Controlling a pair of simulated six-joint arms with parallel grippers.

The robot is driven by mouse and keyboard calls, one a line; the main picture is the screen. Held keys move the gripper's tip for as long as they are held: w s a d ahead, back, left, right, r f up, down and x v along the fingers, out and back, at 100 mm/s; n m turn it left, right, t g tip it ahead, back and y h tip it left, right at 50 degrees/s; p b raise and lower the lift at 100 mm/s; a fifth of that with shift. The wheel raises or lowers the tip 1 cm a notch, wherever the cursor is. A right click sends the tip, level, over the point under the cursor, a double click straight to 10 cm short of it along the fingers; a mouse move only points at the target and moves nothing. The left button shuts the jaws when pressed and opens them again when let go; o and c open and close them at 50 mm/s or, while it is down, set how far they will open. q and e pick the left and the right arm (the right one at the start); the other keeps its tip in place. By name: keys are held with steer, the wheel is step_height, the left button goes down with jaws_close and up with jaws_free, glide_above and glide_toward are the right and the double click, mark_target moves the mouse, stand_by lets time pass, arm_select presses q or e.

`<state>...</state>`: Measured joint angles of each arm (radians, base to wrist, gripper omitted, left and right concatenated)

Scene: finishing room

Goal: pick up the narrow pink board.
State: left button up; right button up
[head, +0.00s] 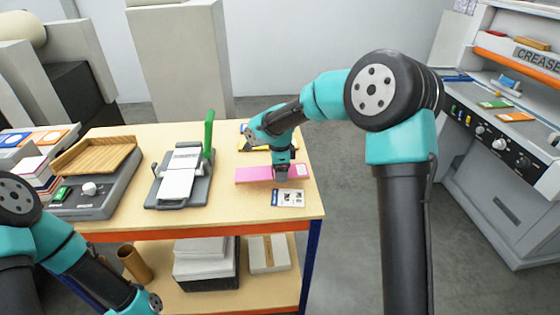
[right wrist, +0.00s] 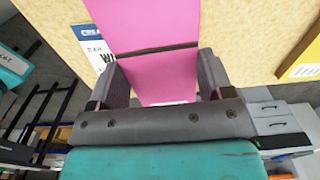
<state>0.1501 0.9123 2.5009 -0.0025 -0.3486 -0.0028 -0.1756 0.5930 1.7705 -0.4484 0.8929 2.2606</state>
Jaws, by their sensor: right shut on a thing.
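The narrow pink board (head: 253,174) is at the right part of the wooden table, beside a white and blue card. My right gripper (head: 281,174) comes down over the board's right half and is shut on it. In the right wrist view the pink board (right wrist: 150,25) runs between the two fingers of the right gripper (right wrist: 160,82), with one finger at each long edge. I cannot tell whether the board is clear of the tabletop. My left arm shows at the lower left; its gripper is out of the picture.
The table (head: 240,204) also holds a paper trimmer (head: 180,178) with a raised green lever, and a grey machine with a wooden tray (head: 92,158). The printed card (head: 288,198) lies in front of the board. A shelf below holds boxes. A creasing machine (head: 510,150) stands at right.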

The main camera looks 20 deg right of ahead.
steer(key=s+a, duration=0.1)
steer(key=s, duration=0.4)
steer(key=s+a, duration=0.1)
steer(key=s, duration=0.1)
steer(key=shift+s+a+r, duration=0.3)
steer(key=shift+a+r, duration=0.05)
steer(key=r+n, duration=0.1)
steer(key=n, duration=0.1)
steer(key=r+n, duration=0.1)
steer(key=n, duration=0.1)
steer(key=shift+w+d+r+n, duration=0.2)
steer(key=shift+w+r+n, duration=0.1)
steer(key=shift+w+r, duration=0.1)
step_height(320, 180, up, 9)
steer(key=w+d+n, duration=0.1)
steer(key=n, duration=1.4)
steer(key=shift+n, duration=0.4)
